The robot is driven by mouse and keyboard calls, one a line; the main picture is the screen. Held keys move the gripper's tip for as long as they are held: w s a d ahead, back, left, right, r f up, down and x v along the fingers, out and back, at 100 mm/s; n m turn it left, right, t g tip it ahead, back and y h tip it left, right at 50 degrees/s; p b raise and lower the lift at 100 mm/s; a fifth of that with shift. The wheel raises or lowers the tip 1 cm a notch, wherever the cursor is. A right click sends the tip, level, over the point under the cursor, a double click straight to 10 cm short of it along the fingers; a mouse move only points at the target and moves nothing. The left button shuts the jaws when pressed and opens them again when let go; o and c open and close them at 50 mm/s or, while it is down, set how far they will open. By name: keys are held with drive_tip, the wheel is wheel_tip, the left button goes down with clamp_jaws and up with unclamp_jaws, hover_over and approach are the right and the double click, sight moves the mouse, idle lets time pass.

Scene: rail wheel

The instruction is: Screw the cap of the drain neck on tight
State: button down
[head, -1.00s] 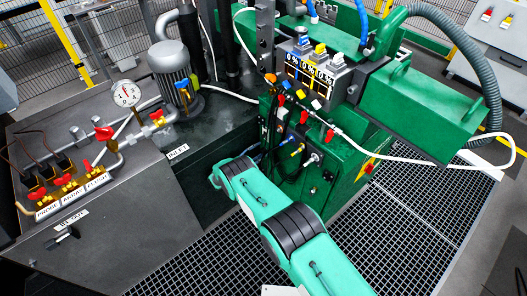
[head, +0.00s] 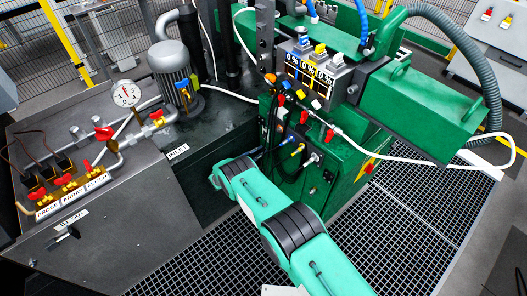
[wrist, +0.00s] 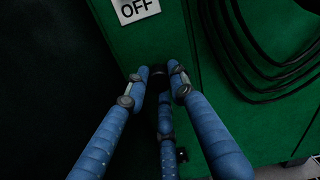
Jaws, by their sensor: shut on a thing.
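In the wrist view three blue fingers of my gripper (wrist: 157,80) close around a small dark round part (wrist: 158,71) at the lower edge of a green panel. It looks like the cap of the drain neck, but the fingers cover most of it. The neck itself is hidden, so I cannot tell how the cap sits on it. In the head view my teal arm reaches to the green machine (head: 345,180), and my gripper is hidden there.
An "OFF" label (wrist: 135,8) is above the fingers on the green panel. Black cables (wrist: 265,85) hang in loops to the right. In the head view a grey bench (head: 120,225) with red valves stands left, and floor grating (head: 400,235) lies right of my arm.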

drive_tip(key=n, duration=0.4)
drive_tip(key=c, duration=1.4)
unclamp_jaws()
drive_tip(key=shift+a, duration=0.1)
drive_tip(key=v, duration=1.2)
drive_tip(key=shift+s, duration=0.1)
